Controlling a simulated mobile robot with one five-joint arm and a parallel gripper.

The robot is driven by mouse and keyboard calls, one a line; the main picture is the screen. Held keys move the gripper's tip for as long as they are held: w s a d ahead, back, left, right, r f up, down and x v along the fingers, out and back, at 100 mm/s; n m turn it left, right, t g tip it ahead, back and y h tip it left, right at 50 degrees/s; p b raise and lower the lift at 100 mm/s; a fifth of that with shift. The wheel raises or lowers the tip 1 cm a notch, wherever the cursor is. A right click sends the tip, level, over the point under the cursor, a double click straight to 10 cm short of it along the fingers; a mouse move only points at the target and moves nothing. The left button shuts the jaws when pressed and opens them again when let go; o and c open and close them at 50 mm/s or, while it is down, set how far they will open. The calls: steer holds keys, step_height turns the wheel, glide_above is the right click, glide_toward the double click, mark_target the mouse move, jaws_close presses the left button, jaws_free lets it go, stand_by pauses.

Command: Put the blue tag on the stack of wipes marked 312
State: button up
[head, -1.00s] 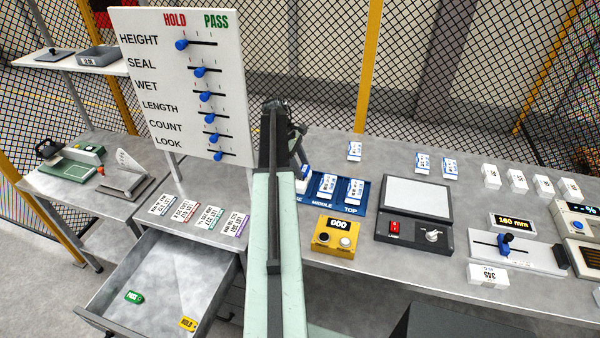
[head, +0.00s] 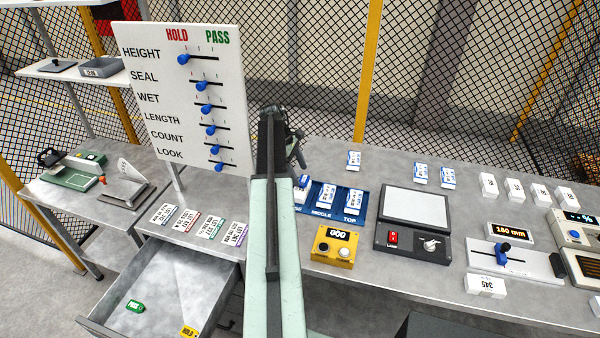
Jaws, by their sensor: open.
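My gripper (head: 297,150) is at the far end of my raised arm, above the back of the bench and largely hidden behind the arm. It looks empty. I see no blue tag that I can make out. A green PASS tag (head: 135,306) and a yellow HOLD tag (head: 188,331) lie in the open drawer. White stacks (head: 489,185) stand in a row at the right, their marks too small to read. A nearer white block (head: 485,285) reads 345. I cannot pick out the stack marked 312.
A blue tray (head: 312,214) holds white and blue packs, one (head: 302,187) beside my arm. A yellow counter box (head: 335,246), a light panel (head: 416,204) and a slide gauge (head: 512,260) stand on the bench. Label cards (head: 210,227) lie left. The drawer (head: 170,285) juts forward. A slider board (head: 187,95) stands behind.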

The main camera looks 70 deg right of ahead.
steer(key=p+v, duration=0.3)
steer(key=v, duration=0.2)
steer(key=shift+r+p, duration=0.2)
steer(key=shift+p, duration=0.15)
stand_by(0.9)
